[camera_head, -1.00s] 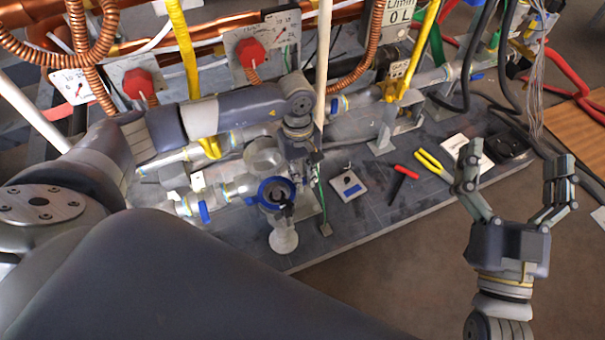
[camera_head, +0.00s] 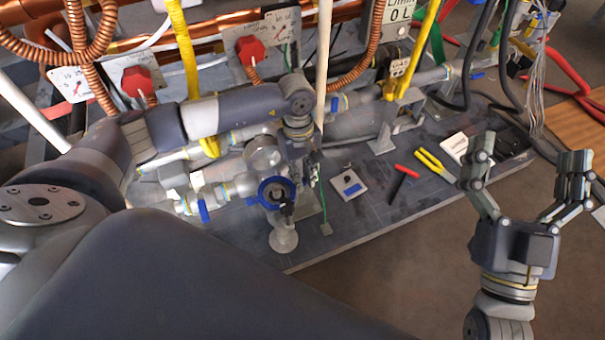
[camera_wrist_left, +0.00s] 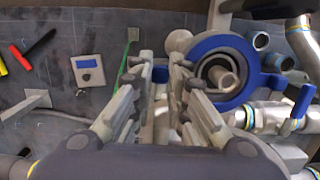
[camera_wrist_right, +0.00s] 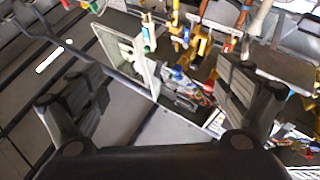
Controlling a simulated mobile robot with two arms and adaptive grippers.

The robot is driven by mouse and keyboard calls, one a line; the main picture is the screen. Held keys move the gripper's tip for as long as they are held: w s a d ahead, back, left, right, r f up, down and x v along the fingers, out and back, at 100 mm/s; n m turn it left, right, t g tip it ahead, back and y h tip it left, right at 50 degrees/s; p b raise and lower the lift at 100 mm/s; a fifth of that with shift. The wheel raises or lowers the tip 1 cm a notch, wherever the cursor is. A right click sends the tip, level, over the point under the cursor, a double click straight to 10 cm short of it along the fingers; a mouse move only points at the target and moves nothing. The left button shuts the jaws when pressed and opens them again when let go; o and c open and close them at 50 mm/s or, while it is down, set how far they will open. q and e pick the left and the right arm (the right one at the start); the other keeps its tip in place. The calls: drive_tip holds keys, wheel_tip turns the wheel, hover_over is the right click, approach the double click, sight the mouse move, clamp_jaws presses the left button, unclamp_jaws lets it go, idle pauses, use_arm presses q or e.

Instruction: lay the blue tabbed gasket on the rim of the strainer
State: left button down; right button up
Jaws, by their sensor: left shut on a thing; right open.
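The blue tabbed gasket (camera_head: 265,193) is a ring over the open top of the strainer, and it also shows in the left wrist view (camera_wrist_left: 247,92). My left gripper (camera_head: 290,208) points down beside the ring. In the left wrist view its fingers (camera_wrist_left: 160,74) are shut on the gasket's blue tab. The strainer's round grey opening (camera_wrist_left: 222,74) shows inside the ring, a little off its middle. I cannot tell whether the gasket touches the rim or hovers just above it. My right gripper (camera_head: 530,180) is open and empty, off the board's right front edge.
Pipes with blue valve handles (camera_head: 204,211) adjoin the strainer. A pale round foot (camera_head: 283,240) stands in front.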

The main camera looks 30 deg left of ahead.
use_arm(q)
drive_tip(key=shift+f+b, duration=0.3)
drive_tip(key=shift+f, duration=0.05)
use_arm(e)
drive_tip(key=shift+s+r+t+y, duration=0.15)
drive_tip(key=shift+s+r+t, duration=0.3)
drive_tip(key=shift+r, duration=0.15)
drive_tip(key=shift+s+r+t+y, duration=0.15)
drive_tip(key=shift+s+r+t, duration=0.3)
drive_tip(key=shift+r, duration=0.15)
drive_tip(key=shift+d, duration=0.1)
use_arm(q)
drive_tip(key=c, duration=1.5)
unclamp_jaws()
drive_tip(key=shift+r, duration=0.15)
drive_tip(key=r, duration=0.4)
drive_tip(key=w+a+r, duration=0.1)
drive_tip(key=r, duration=0.6)
drive_tip(key=shift+w+a+r, duration=0.15)
drive_tip(key=shift+r, duration=0.15)
